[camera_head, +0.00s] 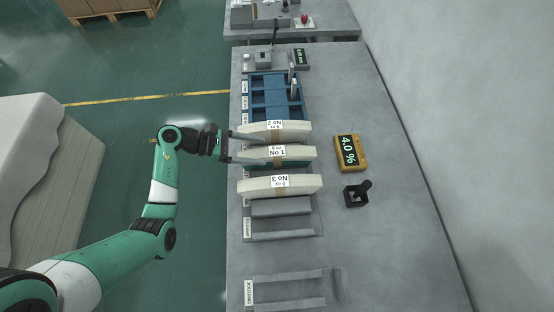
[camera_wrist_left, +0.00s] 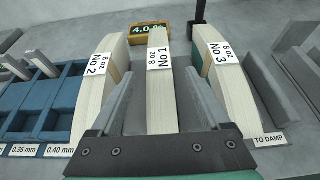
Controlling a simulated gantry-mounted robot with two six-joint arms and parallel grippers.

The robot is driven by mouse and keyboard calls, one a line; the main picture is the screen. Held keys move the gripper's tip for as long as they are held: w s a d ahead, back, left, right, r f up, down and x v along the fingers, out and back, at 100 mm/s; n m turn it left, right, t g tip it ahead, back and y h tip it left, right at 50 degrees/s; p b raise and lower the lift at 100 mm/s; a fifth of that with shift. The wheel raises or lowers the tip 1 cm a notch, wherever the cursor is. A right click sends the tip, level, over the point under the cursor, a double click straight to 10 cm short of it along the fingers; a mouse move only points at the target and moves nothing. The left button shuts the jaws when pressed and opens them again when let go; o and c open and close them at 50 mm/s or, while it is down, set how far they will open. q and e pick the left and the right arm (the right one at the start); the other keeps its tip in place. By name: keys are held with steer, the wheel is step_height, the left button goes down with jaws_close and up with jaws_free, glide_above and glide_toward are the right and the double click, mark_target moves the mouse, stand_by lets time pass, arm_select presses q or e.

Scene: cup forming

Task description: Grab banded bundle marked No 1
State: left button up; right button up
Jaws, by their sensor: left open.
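The bundle marked No 1 (camera_head: 297,153) is a pale stack with a brown band and a white label, lying between two similar bundles on the grey bench. My left gripper (camera_head: 254,148) is at its left end, open, with one finger on each side of it. In the left wrist view the No 1 bundle (camera_wrist_left: 160,97) runs between the two open fingers, with a gap visible beside each finger. The No 2 bundle (camera_head: 290,130) lies behind it and the No 3 bundle (camera_head: 300,184) in front. My right gripper is not in view.
A blue compartment rack (camera_head: 259,97) stands behind the bundles. A yellow display reading 4.0 % (camera_head: 347,153) and a black device (camera_head: 356,194) stand to the right. The neighbouring bundles leave narrow gaps for the fingers. The bench's right side is mostly clear.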

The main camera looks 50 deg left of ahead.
mark_target(273, 151)
arm_select(q)
steer(key=b+x, duration=0.1)
steer(key=x, duration=0.4)
steer(key=shift+w+d+r, duration=0.1)
jaws_close()
steer(key=shift+r, duration=0.1)
stand_by(1.1)
